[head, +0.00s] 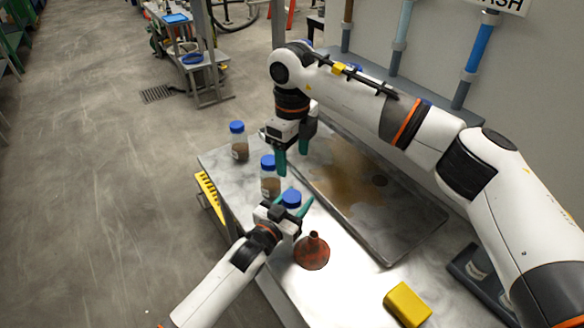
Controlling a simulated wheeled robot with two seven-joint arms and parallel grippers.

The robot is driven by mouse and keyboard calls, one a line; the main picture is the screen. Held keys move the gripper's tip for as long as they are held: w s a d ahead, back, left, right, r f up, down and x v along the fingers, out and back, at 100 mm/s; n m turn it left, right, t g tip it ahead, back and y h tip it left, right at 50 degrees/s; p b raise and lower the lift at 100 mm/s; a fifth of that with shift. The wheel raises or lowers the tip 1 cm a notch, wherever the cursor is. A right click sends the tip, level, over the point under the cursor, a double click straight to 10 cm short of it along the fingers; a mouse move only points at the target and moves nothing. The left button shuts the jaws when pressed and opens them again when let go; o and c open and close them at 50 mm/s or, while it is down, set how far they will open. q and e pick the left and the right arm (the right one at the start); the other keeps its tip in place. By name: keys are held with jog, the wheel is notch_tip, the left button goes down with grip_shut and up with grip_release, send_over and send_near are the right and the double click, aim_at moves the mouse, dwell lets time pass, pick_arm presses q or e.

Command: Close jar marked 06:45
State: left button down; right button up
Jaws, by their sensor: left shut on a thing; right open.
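My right gripper (292,158) is open and empty, fingers pointing down, just right of and above the middle jar.
A rusty red funnel (311,254) stands on the table (340,290) close to my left gripper. A shallow metal tray (405,240) with a brown stain fills the back right. A yellow block (407,305) lies near the front. The table's left edge is close to the jars.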

dwell(0.3)
pick_arm(q)
jog(key=c, duration=0.6)
grip_release()
jog(key=shift+o, duration=0.2)
jog(key=b+v, duration=0.1)
jog(key=v, duration=1.1)
jog(key=shift+f, duration=0.1)
